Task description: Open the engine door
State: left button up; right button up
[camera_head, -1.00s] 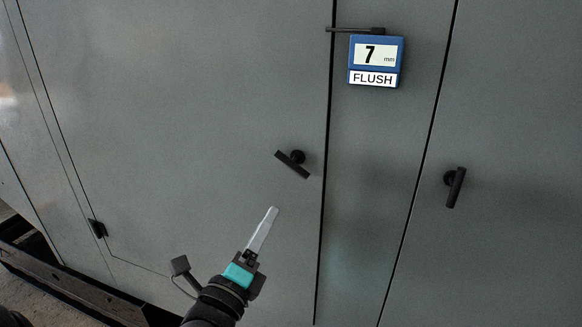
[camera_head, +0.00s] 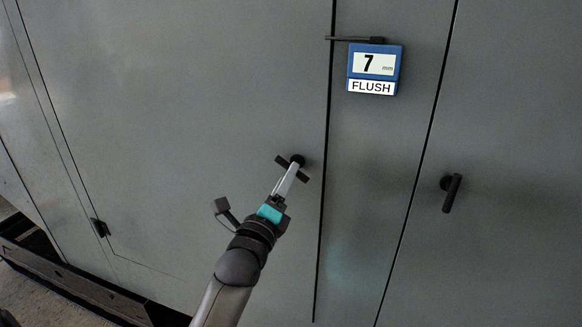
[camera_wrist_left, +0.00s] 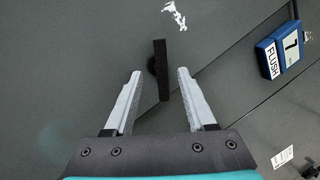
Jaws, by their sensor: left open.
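The engine door (camera_head: 180,110) is a large grey panel, flush in its frame. Its black T-shaped handle (camera_head: 284,160) sits near the door's right edge, with the bar slanted. My left gripper (camera_head: 292,171) overlaps the handle in the head view and partly hides it. In the left wrist view the open fingers (camera_wrist_left: 158,75) lie on either side of the handle bar (camera_wrist_left: 161,70), with a gap on both sides. I cannot tell whether either finger touches it. My right gripper is not in view.
A second black handle (camera_head: 452,193) is on the right panel. A black hinge (camera_head: 100,227) shows at the door's lower left.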

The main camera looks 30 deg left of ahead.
pick_arm(q)
jog(key=shift+x, duration=1.7)
grip_shut()
